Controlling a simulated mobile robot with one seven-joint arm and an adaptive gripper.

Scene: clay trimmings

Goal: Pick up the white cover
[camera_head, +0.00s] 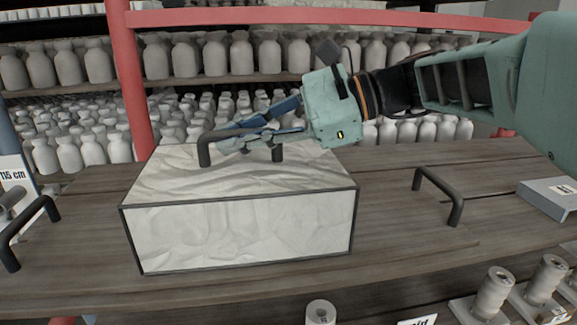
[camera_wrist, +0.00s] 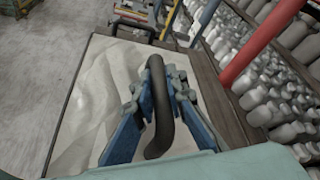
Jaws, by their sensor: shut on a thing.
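The white cover (camera_head: 240,232) is a box shape with dark edges and a crumpled white surface. It sits on the wooden table, and its top also shows in the wrist view (camera_wrist: 85,95). A dark bar handle (camera_head: 204,148) stands on its top; it shows in the wrist view as a curved dark bar (camera_wrist: 158,110). My gripper (camera_head: 245,138) comes in from the right with its blue fingers at the handle. In the wrist view its fingers (camera_wrist: 160,90) lie on both sides of the handle, shut on it. What is under the cover is hidden.
The wooden table (camera_head: 400,255) has dark handles at its left (camera_head: 28,228) and right (camera_head: 440,192). A grey box (camera_head: 550,197) lies at the right edge. Red posts (camera_head: 130,75) and shelves of white bottles stand behind. Spools (camera_head: 492,293) sit at the front right.

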